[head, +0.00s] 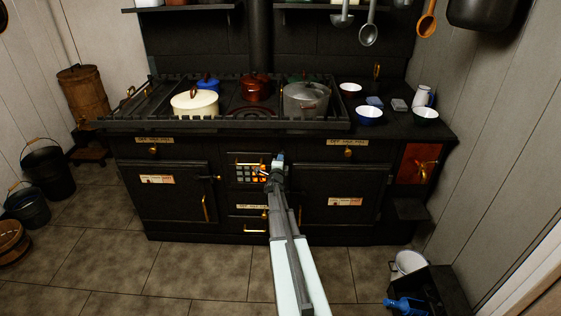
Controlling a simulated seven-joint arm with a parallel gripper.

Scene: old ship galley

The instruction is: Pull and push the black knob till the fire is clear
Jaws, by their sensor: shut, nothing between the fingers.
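The fire (258,172) glows orange behind a small barred grate in the middle of the black stove's (170,190) front. Dark bars cover part of the glow. My gripper (277,163) is at the right edge of this grate, close to the stove front. It is shut and looks empty. I cannot make out the black knob; my gripper and arm cover the area just right of the grate. Whether my gripper touches the stove is too small to tell.
A cream pot (194,104), a red kettle (256,88) and a grey pot (306,101) stand on the railed stovetop. Bowls stand at the right. Buckets (48,172) stand at the left wall. A black box (440,290) stands lower right. The floor before the stove's left side is clear.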

